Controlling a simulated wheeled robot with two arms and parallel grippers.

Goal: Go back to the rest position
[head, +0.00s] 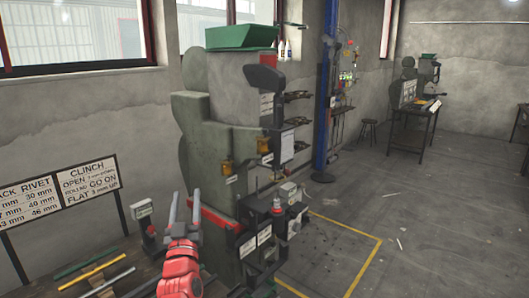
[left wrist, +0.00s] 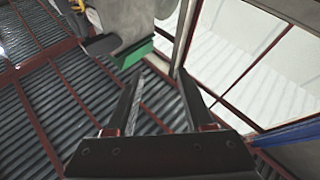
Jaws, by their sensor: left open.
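My left gripper (head: 185,212) shows at the lower left of the head view. Its red body points up and its two grey fingers stand apart with nothing between them. It is in front of the green rivet press (head: 215,140), near the press's lower left side; I cannot tell whether they touch. In the left wrist view the two dark fingers (left wrist: 158,100) are spread and empty. That view looks up past the press top with its green hopper (left wrist: 138,54) toward the ceiling and windows. My right gripper is in neither view.
A table (head: 145,270) with coloured strips lies at the lower left, with a sign board (head: 65,200) behind it. A blue post (head: 326,90) stands behind the press. A second press (head: 408,85), a dark table (head: 412,112) and a stool (head: 369,125) stand farther back. The right floor is mostly clear.

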